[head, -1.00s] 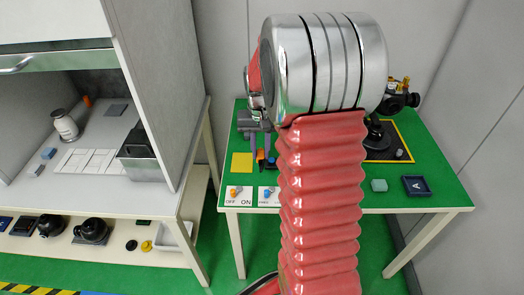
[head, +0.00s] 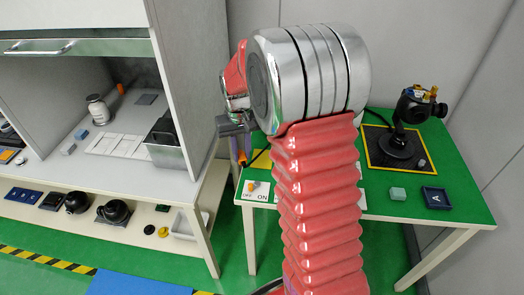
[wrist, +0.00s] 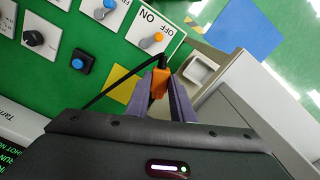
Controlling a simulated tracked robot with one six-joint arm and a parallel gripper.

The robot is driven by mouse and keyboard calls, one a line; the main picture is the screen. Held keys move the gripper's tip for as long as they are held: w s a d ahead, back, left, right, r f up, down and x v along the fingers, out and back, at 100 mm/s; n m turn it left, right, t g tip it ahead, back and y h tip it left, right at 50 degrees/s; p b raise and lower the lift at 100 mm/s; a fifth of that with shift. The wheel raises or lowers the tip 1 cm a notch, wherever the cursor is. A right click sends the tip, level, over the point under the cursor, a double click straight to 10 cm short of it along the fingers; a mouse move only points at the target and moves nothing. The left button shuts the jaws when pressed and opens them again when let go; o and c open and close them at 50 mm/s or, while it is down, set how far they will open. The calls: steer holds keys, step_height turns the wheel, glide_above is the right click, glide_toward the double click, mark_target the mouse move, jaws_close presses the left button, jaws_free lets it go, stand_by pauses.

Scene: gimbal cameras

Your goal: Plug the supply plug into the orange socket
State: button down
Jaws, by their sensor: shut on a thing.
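My gripper (wrist: 162,80) is shut on an orange plug (wrist: 158,86) with a black end and a black cable (wrist: 100,92), seen in the wrist view. The cable runs back left over the green table. I see no orange socket that I can make out. A small black box with a blue face (wrist: 82,61) sits on the table among the panels.
An OFF/ON panel with an orange knob (wrist: 152,40) and a yellow square (wrist: 120,75) lie near the gripper. A white bin (wrist: 200,70) is past the table edge. The head view shows a gimbal camera (head: 405,140), a tray marked A (head: 437,198) and a grey-walled cabinet (head: 190,80).

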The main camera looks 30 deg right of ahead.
steer(key=w+a+n, duration=0.1)
steer(key=a+n, duration=0.1)
steer(key=a, duration=0.8)
steer(key=shift+w+a+f, duration=0.3)
steer(key=shift+w+f, duration=0.1)
steer(key=shift+f, duration=0.05)
steer(key=shift+s, duration=0.15)
